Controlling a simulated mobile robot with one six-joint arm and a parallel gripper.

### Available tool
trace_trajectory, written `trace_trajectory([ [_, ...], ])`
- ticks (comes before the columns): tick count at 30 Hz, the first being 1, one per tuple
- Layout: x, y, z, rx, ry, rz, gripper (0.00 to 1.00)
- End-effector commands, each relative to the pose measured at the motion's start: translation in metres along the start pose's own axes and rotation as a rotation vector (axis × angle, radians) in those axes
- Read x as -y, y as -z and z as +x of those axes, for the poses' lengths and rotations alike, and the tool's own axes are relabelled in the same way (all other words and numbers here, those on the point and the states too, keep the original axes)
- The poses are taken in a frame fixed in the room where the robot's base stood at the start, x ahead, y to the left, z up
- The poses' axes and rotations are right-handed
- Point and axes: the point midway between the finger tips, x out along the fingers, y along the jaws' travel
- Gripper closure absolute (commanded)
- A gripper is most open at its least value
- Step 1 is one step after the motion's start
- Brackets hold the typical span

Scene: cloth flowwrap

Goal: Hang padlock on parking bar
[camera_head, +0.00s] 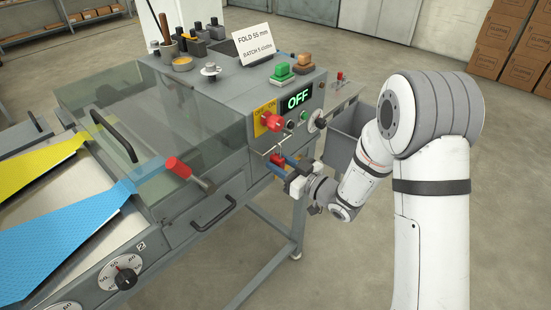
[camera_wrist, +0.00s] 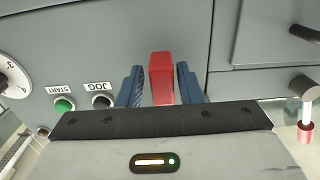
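A red padlock (camera_wrist: 162,78) stands upright between the two blue fingers of my gripper (camera_wrist: 160,88) in the wrist view. A narrow gap shows on its left side and hardly any on its right, so the fingers look open around it. In the head view my gripper (camera_head: 281,168) is at the machine's front, just below the control panel. The padlock (camera_head: 281,156) shows there as a small red patch. A thin metal bar (camera_head: 272,142) runs above it, under the red rotary switch (camera_head: 270,121). Whether the shackle is over the bar is too small to tell.
The panel carries an OFF display (camera_head: 298,99) and a green START button (camera_wrist: 64,105). A red-tipped lever (camera_head: 178,167) sticks out left of my gripper. A grey bin (camera_head: 347,125) stands behind my arm. The floor in front is clear.

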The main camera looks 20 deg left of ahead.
Motion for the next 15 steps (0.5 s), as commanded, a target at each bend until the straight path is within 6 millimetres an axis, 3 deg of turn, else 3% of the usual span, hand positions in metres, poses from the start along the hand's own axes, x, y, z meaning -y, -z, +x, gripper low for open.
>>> trace_trajectory([
  [12,-0.0006,0.0,-0.0006,0.0,-0.001,0.0,0.99],
  [15,-0.0007,0.0003,-0.0006,-0.001,-0.001,0.0,1.0],
])
